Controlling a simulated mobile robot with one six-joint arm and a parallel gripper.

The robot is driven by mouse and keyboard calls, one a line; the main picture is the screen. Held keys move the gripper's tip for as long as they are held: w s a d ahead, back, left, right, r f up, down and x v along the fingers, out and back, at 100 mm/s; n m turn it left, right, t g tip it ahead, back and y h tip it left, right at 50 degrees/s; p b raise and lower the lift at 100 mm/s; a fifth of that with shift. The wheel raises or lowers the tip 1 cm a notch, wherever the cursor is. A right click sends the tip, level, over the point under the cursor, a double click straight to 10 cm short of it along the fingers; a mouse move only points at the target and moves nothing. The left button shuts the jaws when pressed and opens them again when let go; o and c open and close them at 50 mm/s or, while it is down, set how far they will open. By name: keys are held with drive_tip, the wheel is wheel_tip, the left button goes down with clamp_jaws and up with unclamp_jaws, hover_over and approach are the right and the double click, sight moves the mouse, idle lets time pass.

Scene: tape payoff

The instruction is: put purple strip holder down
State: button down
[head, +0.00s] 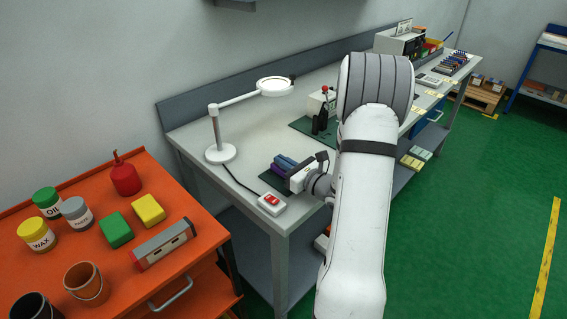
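My gripper (292,176) is low over the near end of the grey workbench, above a small dark green mat (270,184). A purple piece (278,169), which looks like the purple strip holder, is at the gripper's tip. Blue-grey pieces (287,160) lie right beside it, just behind. The fingers are small and partly hidden by the gripper body and the pieces. I cannot tell whether they are closed on the purple piece or whether it rests on the mat.
A magnifier lamp (222,152) stands left of the gripper, and a red-switch box (271,204) sits at the near bench edge. A black-and-white device with a red knob (322,112) stands behind on another mat. An orange cart (190,262) is at left.

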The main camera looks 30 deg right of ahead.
drive_tip(key=shift+s+f, duration=0.1)
drive_tip(key=shift+f, duration=0.1)
drive_tip(key=c, duration=1.6)
unclamp_jaws()
drive_tip(key=shift+c, duration=0.2)
